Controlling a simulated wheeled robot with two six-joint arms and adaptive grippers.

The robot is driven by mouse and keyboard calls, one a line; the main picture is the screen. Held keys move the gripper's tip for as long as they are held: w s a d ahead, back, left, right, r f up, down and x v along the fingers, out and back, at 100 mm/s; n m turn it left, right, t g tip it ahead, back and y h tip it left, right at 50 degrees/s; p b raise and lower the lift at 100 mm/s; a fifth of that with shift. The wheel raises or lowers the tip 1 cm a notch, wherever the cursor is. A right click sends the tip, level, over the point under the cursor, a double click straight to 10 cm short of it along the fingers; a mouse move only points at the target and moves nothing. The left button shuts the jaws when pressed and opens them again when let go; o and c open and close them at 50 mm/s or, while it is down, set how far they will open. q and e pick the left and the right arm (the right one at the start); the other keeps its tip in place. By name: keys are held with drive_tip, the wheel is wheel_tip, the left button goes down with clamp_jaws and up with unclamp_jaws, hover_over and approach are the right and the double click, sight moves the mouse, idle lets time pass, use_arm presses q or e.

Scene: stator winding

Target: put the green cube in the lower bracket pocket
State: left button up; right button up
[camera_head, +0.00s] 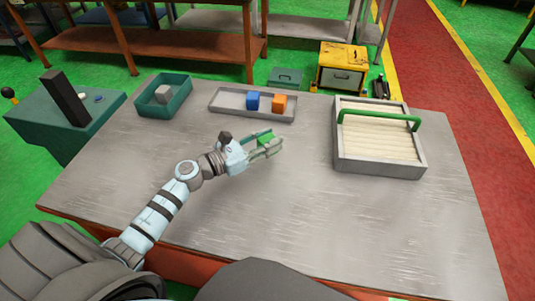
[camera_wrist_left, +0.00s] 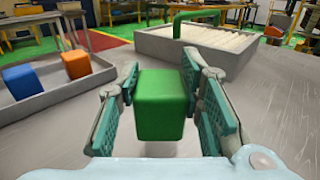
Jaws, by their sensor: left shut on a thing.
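My left gripper (camera_head: 269,146) is shut on the green cube (camera_wrist_left: 162,104) and holds it over the middle of the table. In the left wrist view the cube sits between the two teal finger pads of the left gripper (camera_wrist_left: 163,113). In the head view the green cube (camera_head: 265,136) is partly covered by the fingers. I cannot make out a lower bracket pocket by that name in either view. My right gripper is not in view.
A grey tray (camera_head: 226,108) behind the gripper holds a blue cube (camera_head: 252,102) and an orange cube (camera_head: 279,103). A teal bin (camera_head: 143,109) with a grey block stands at left. A ribbed box (camera_head: 350,167) with a green handle (camera_head: 378,117) stands at right. The table's front is clear.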

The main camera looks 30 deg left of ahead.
use_arm(q)
wheel_tip(320, 180, down, 3)
drive_tip(key=shift+s+f+b, duration=0.1)
drive_tip(key=shift+b, duration=0.35)
drive_tip(key=shift+f, duration=0.1)
drive_tip(key=o, duration=1.2)
